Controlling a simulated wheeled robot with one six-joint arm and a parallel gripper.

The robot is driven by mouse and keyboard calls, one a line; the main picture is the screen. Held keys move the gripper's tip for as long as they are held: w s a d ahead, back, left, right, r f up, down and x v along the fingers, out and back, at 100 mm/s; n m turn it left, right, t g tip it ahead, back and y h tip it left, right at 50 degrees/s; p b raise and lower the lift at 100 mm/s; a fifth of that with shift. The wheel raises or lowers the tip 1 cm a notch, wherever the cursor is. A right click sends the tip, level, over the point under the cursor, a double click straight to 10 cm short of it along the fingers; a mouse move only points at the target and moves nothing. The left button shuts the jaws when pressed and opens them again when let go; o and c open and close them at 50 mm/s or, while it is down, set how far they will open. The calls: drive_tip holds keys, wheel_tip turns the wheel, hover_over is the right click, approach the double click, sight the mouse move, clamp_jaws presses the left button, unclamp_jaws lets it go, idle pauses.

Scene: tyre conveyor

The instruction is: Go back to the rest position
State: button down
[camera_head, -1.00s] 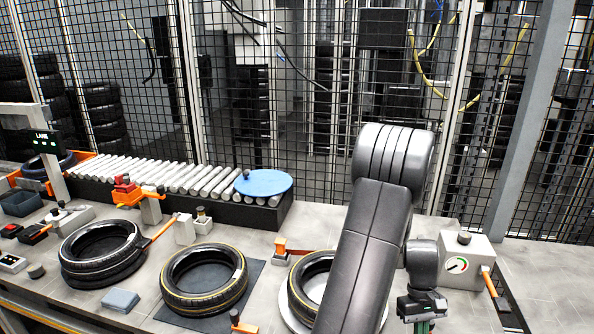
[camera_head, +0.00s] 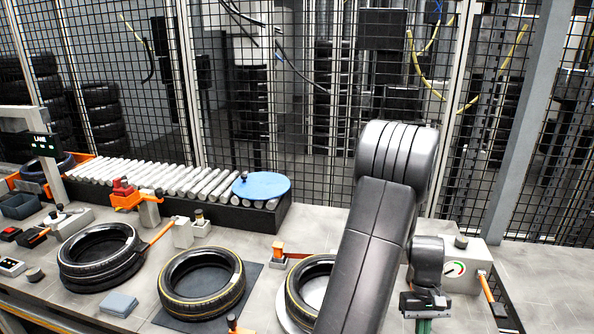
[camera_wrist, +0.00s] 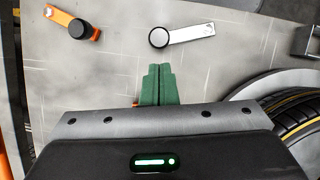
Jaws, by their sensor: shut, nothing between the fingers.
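My gripper (camera_head: 424,322) is at the bottom right of the head view, low in front of the gauge box, and partly cut off by the picture's lower edge. In the wrist view its green fingers (camera_wrist: 158,86) are shut together with nothing between them. They are above the grey worktop (camera_wrist: 110,68). My arm hides part of the right tyre in the head view.
A tyre (camera_head: 310,290) on a round plate stands left of my arm, a yellow-lined tyre (camera_head: 202,283) on a dark mat, and stacked tyres (camera_head: 100,262) further left. The gauge box (camera_head: 462,266) is behind my gripper. A roller conveyor (camera_head: 165,177) with a blue disc (camera_head: 261,185) runs behind.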

drive_tip(key=shift+b+x, duration=0.4)
drive_tip(key=shift+x, duration=0.7)
drive_tip(key=shift+w+a+f+n, duration=0.15)
drive_tip(key=shift+a+f+n, duration=0.1)
drive_tip(key=shift+n, duration=0.15)
drive_tip(key=n+h, duration=0.1)
drive_tip(key=w+a+f+n, duration=0.1)
drive_tip(key=n, duration=0.1)
drive_tip(key=shift+w+a+h+b, duration=0.25)
drive_tip(key=shift+a+h+b, duration=0.1)
drive_tip(key=shift+h+b, duration=0.05)
drive_tip(key=a+n, duration=0.1)
drive_tip(key=n, duration=0.1)
drive_tip(key=w+a+n+t+h, duration=0.1)
drive_tip(key=a+n, duration=0.1)
drive_tip(key=n, duration=0.1)
drive_tip(key=a+n+t+h, duration=0.1)
drive_tip(key=a+n, duration=0.1)
drive_tip(key=n, duration=0.1)
drive_tip(key=shift+w+a+b, duration=0.15)
drive_tip(key=shift+w+b, duration=0.15)
drive_tip(key=shift+w, duration=0.05)
drive_tip(key=v, duration=0.8)
drive_tip(key=shift+a+r+n, duration=0.15)
drive_tip(key=shift+n, duration=0.25)
drive_tip(key=shift+s, duration=0.1)
drive_tip(key=shift+a, duration=0.1)
